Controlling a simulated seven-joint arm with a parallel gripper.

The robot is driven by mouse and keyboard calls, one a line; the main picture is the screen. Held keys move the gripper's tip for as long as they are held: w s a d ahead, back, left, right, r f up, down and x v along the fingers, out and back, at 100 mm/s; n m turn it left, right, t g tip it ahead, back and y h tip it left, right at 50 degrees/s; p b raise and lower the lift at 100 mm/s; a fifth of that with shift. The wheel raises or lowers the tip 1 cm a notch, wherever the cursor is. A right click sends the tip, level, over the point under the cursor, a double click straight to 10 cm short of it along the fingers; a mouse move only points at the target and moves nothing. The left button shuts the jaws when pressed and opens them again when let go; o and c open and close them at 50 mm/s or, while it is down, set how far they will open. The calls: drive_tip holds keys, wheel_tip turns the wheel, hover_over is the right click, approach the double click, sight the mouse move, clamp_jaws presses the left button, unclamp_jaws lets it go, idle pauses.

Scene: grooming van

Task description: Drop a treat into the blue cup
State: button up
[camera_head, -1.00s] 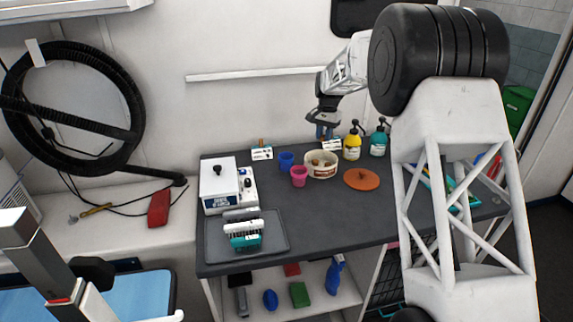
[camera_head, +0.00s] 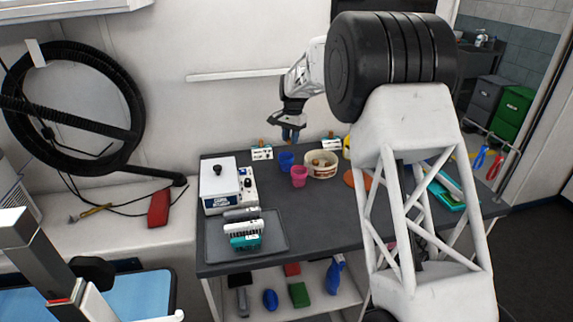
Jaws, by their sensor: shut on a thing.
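The blue cup (camera_head: 286,160) stands upright near the back of the dark counter. A cream bowl (camera_head: 322,173) with brown treats inside stands to the right of the blue cup. A pink cup (camera_head: 299,177) stands in front, between the blue cup and the bowl. The inside of the blue cup is too small to make out.
A white box-shaped device (camera_head: 219,188) and a grey tray (camera_head: 275,238) with brushes are on the left. Small white holders (camera_head: 262,153) stand along the back. An orange disc (camera_head: 350,178) and yellow bottle (camera_head: 346,147) are partly behind my arm. The front middle counter is clear.

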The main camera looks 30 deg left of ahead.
drive_tip(key=shift+f, duration=0.1)
drive_tip(key=shift+f, duration=2.9)
drive_tip(key=o, duration=1)
drive_tip(key=shift+c, duration=0.2)
drive_tip(key=shift+w+r, duration=0.15)
drive_tip(key=shift+r, duration=1.15)
drive_tip(key=shift+w+r, duration=0.2)
drive_tip(key=shift+r, duration=1.1)
drive_tip(key=shift+w+r, duration=0.15)
drive_tip(key=shift+r, duration=1.15)
